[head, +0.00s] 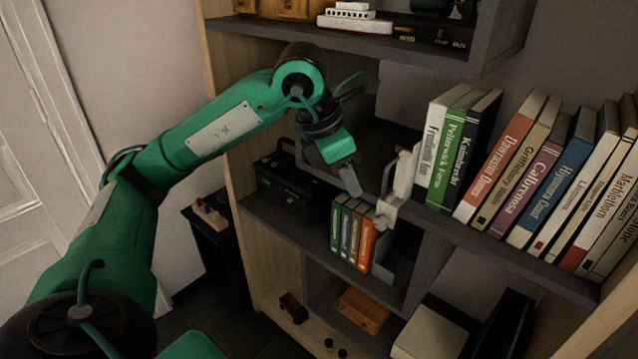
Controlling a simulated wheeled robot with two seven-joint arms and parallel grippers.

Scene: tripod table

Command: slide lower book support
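Several small books (352,234) with green, yellow, blue and orange spines stand upright at the front of a dark shelf in the middle. A grey support (385,252) shows just right of the orange book, partly hidden by it. A pale, bracket-like piece (401,176) stands above it, left of the larger books; its lower end (387,212) reaches close to the small books' tops. My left gripper (351,182) points down above the small books, apart from them. Only one grey finger shows clearly, so its opening is unclear. My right gripper is not in view.
Larger books (520,180) lean along the right shelf (500,252). A black box (288,192) sits left of the small books. An orange-brown box (362,310) lies below.

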